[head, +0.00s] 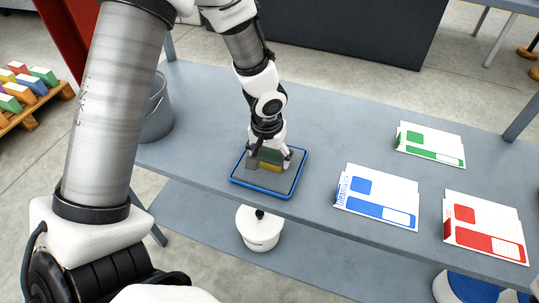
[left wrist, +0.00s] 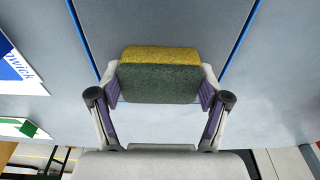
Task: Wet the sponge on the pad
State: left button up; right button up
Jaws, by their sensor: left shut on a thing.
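The sponge (left wrist: 160,82), yellow with a dark green side, is held between the two fingers of my left gripper (left wrist: 160,92) in the left wrist view. In the head view the sponge (head: 270,162) is over the pad (head: 288,182), a dark grey pad in a blue-rimmed tray. My left gripper (head: 270,158) is shut on the sponge and points down. The sponge is at or just above the pad surface; I cannot tell if they touch. The pad (left wrist: 100,28) and its blue rim also show behind the sponge in the left wrist view. My right gripper is not in view.
A grey bucket (head: 157,112) stands at the left end. A white round container (head: 259,229) is on the lower shelf. The table behind the pad is clear.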

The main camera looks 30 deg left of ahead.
aim_at(269, 155)
pick_arm(q)
jog(key=shift+s, duration=0.1)
notch_tip(269, 155, up, 7)
jog(key=p, duration=0.6)
jog(key=shift+f, duration=0.1)
dwell(0.4)
dwell(0.3)
